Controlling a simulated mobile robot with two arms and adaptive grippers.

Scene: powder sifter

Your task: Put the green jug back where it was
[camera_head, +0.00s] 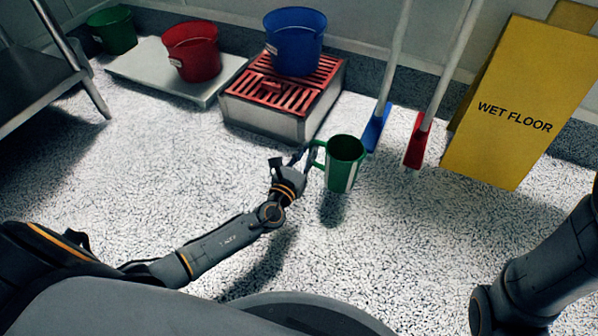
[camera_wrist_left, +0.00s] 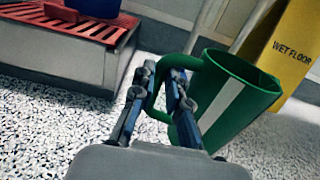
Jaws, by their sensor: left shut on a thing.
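The green jug (camera_head: 344,165) has a pale vertical stripe and hangs above the speckled floor, upright or nearly so. Its handle is on its left side. My left gripper (camera_head: 308,160) is shut on the jug's handle. In the left wrist view the jug (camera_wrist_left: 232,100) is to the right of the fingers, and the handle passes between the fingers of the left gripper (camera_wrist_left: 158,88). The jug's open top faces up; its inside looks empty in the head view. My right gripper is out of view; only part of my right arm shows at the lower right.
A blue bucket (camera_head: 295,42) stands on a red-grated box (camera_head: 263,113). A red bucket (camera_head: 192,50) sits on a pale platform (camera_head: 150,73), with a green bucket (camera_head: 112,30) behind left. Blue (camera_head: 376,128) and red (camera_head: 416,143) brushes and a yellow wet floor sign (camera_head: 518,105) stand at right.

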